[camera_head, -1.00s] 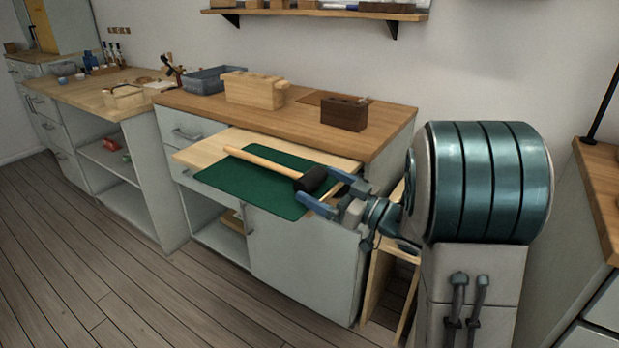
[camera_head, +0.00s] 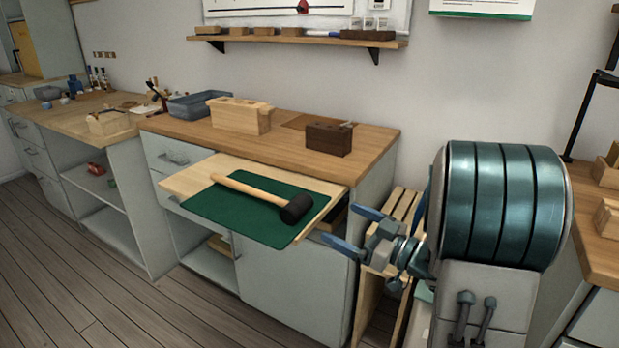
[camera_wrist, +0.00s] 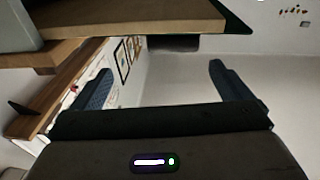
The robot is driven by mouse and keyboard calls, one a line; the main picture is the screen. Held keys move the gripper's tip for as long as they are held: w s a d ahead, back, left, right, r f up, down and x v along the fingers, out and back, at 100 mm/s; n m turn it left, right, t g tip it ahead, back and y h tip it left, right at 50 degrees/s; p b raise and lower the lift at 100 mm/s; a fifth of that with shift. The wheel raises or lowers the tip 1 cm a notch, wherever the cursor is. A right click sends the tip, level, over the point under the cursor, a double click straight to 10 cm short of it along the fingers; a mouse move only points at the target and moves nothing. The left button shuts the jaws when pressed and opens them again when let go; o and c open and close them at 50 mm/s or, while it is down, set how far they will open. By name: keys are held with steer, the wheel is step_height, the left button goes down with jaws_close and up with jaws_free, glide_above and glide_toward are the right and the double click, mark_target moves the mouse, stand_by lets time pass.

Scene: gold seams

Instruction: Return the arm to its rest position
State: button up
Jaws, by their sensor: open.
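My gripper (camera_head: 345,228) is open and empty in the head view, just right of the pull-out wooden board (camera_head: 186,184) and apart from it. In the wrist view its two fingers (camera_wrist: 158,88) stand wide apart with nothing between them. My arm reaches in from the right. A mallet (camera_head: 262,193) with a pale wooden handle and dark head lies on the green mat (camera_head: 262,229) on the board, its head toward my gripper.
The wooden worktop (camera_head: 375,142) behind holds a pale wooden block (camera_head: 240,116), a dark brown block (camera_head: 328,138) and a blue-grey bin (camera_head: 192,106). A wooden rack (camera_head: 372,300) stands below my gripper. Another counter (camera_head: 590,240) is at the right. The floor at front left is clear.

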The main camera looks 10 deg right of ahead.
steer(key=w+d+r+m+h+p, duration=0.1)
steer(key=d+r+m+h+p, duration=0.25)
steer(key=r+h+p, duration=0.3)
steer(key=w+d+r+m+h+p, duration=0.1)
steer(key=d+r+m+h+p, duration=0.25)
steer(key=r+h+p, duration=0.35)
steer(key=s+a+r+m+g+p, duration=0.1)
steer(key=s+a+r+g+p, duration=0.1)
steer(key=s, duration=0.5)
steer(key=s+a+r+m+g+p, duration=0.1)
steer(key=s+a+r+g+p, duration=0.1)
steer(key=s+g+p, duration=0.3)
steer(key=s+a+r+m+g+p, duration=0.1)
steer(key=s+a+r+g+p, duration=0.1)
steer(key=s, duration=0.8)
steer(key=shift+s+a+g+h+p, duration=0.2)
steer(key=shift+a+g+h+p, duration=0.15)
steer(key=shift+a+g+p, duration=0.6)
